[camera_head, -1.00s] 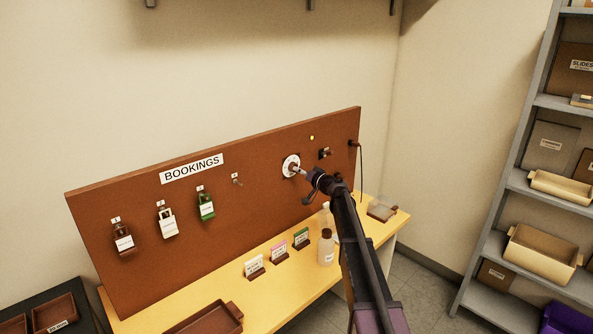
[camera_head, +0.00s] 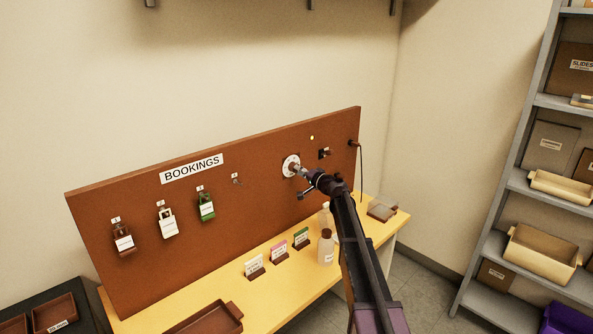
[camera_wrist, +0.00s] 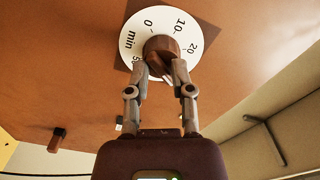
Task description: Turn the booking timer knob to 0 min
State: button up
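The booking timer knob (camera_wrist: 162,50) is a round brown knob in the middle of a white dial (camera_wrist: 132,30) on the brown board. In the wrist view the dial shows 0 at the upper left, 10 and 20 to the right, and "min" at the left; its lower part is hidden behind my fingers. In the head view the dial (camera_head: 288,171) is right of the board's middle. My gripper (camera_wrist: 161,68) has a fingertip on each side of the knob and appears shut on it. A pale streak shows low on the knob; I cannot tell which mark its pointer faces.
The board (camera_head: 130,205) also bears a BOOKINGS sign (camera_head: 192,168), hanging tags, a small switch (camera_head: 325,153) and a hanging cord (camera_head: 361,175). Bottles (camera_head: 326,247) and card stands (camera_head: 278,252) stand on the yellow bench below my arm. A shelf (camera_head: 500,243) stands at right.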

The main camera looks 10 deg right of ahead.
grip_shut()
jog(key=n, duration=1)
jog(key=shift+d, duration=0.1)
dwell(0.4)
jog(key=shift+n, duration=0.3)
